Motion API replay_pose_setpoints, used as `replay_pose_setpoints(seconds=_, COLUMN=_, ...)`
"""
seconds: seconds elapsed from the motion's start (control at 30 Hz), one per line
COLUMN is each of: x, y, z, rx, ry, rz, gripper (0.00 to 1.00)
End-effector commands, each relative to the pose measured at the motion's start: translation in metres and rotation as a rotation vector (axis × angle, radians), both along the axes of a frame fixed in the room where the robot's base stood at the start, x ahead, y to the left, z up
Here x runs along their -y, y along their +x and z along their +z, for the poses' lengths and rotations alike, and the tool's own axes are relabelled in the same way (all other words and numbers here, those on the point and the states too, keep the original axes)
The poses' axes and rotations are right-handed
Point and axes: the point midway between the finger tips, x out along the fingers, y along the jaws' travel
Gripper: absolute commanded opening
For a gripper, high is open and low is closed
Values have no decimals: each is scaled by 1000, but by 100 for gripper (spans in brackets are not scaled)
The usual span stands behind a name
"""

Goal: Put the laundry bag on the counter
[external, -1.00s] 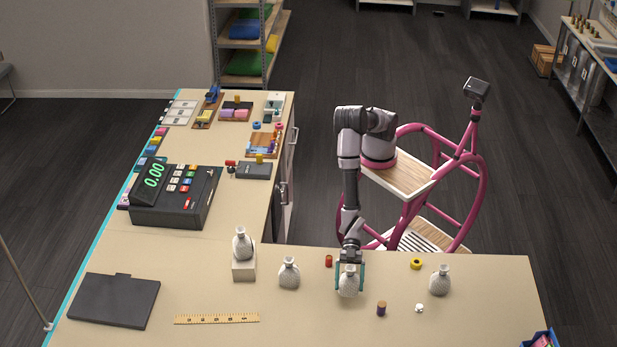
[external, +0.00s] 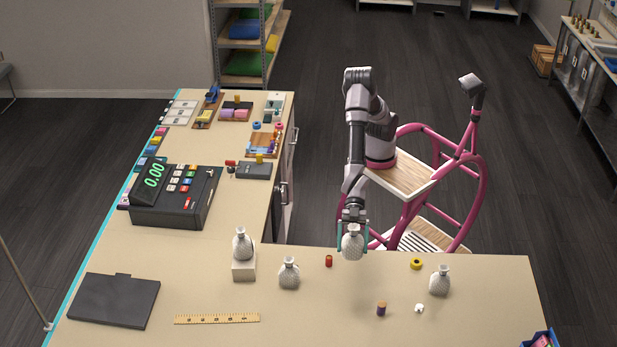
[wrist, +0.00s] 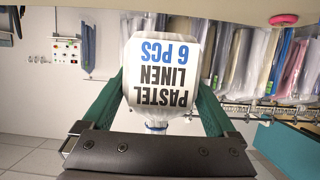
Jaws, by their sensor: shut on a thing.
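My gripper (external: 352,240) is shut on a white laundry bag (external: 352,246), held upright above the counter's back edge. In the wrist view the bag (wrist: 163,65) sits between the two green fingers, with a label reading "PASTEL LINEN 6 PCS". The beige counter (external: 200,292) runs across the front, with a faint shadow below the bag. Three similar bags stand on it: one on a white block (external: 242,241), one beside that (external: 289,274), and one at the right (external: 440,281). Their labels cannot be read.
A red spool (external: 329,261), a yellow ring (external: 416,263), a purple-sided spool (external: 381,309) and a small white item (external: 419,308) lie near the held bag. A ruler (external: 217,319), a black tablet-like slab (external: 114,300) and a cash register (external: 174,198) are at the left. Counter below the bag is clear.

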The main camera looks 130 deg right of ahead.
Motion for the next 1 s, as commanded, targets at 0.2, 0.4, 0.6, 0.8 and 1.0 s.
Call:
replay_pose_setpoints(seconds=0.2, x=0, y=1, z=46, rx=3, ry=3, rz=-1, gripper=22)
replay_pose_setpoints(seconds=0.4, x=26, y=23, z=40, rx=-8, ry=1, rz=-80, gripper=22)
replay_pose_setpoints(seconds=0.6, x=68, y=55, z=31, rx=-14, ry=0, rz=-206, gripper=22)
replay_pose_setpoints(seconds=0.8, x=143, y=98, z=20, rx=-20, ry=-4, rz=-411, gripper=22)
replay_pose_setpoints(seconds=1.0, x=245, y=137, z=14, rx=-16, ry=-14, rz=-672, gripper=22)
